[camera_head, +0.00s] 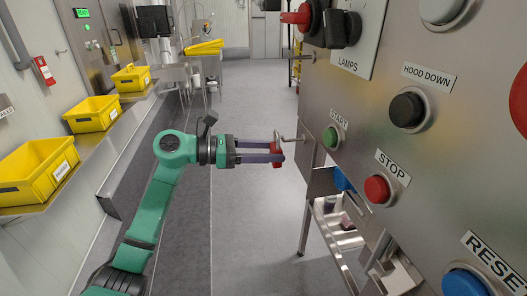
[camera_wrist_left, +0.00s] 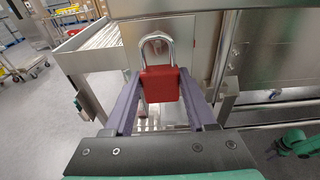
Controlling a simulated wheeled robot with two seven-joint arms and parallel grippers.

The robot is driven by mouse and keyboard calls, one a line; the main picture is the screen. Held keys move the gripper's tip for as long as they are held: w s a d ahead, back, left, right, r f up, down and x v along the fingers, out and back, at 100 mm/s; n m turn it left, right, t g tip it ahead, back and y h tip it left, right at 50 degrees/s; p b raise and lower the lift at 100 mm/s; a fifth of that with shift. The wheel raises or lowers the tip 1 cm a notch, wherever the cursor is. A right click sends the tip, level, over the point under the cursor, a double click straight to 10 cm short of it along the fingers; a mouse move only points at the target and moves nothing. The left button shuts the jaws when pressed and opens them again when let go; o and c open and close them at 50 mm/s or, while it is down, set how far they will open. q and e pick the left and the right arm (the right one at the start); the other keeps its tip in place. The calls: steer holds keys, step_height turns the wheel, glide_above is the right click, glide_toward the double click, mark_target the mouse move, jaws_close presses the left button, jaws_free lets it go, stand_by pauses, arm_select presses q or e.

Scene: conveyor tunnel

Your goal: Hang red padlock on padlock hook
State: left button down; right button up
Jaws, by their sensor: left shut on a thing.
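The red padlock (camera_head: 277,153) is between the fingers of my left gripper (camera_head: 280,152), which is shut on its body. In the left wrist view the padlock (camera_wrist_left: 161,86) stands upright with its silver shackle (camera_wrist_left: 156,38) upward; the left gripper (camera_wrist_left: 160,92) has one finger on each side of it. The metal padlock hook (camera_head: 293,138) sticks out from the left edge of the control panel. In the head view it is very close to the padlock's top; I cannot tell whether the shackle touches it or is around it.
The control panel (camera_head: 395,148) with START, STOP and other buttons fills the right side. Yellow bins (camera_head: 38,170) sit on a ledge at left. The floor (camera_head: 240,230) between is open.

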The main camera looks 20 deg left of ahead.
mark_target(271, 149)
arm_select(q)
steer(key=shift+r+x, duration=0.15)
steer(key=shift+x, duration=0.7)
steer(key=shift+r+x, duration=0.1)
steer(key=shift+x, duration=0.75)
steer(key=shift+f+b, duration=0.8)
steer(key=shift+b, duration=0.1)
steer(key=shift+c, duration=0.7)
jaws_free()
steer(key=shift+s+a, duration=0.2)
steer(key=shift+a, duration=0.1)
steer(key=b+v, duration=0.5)
steer(key=v, duration=0.9)
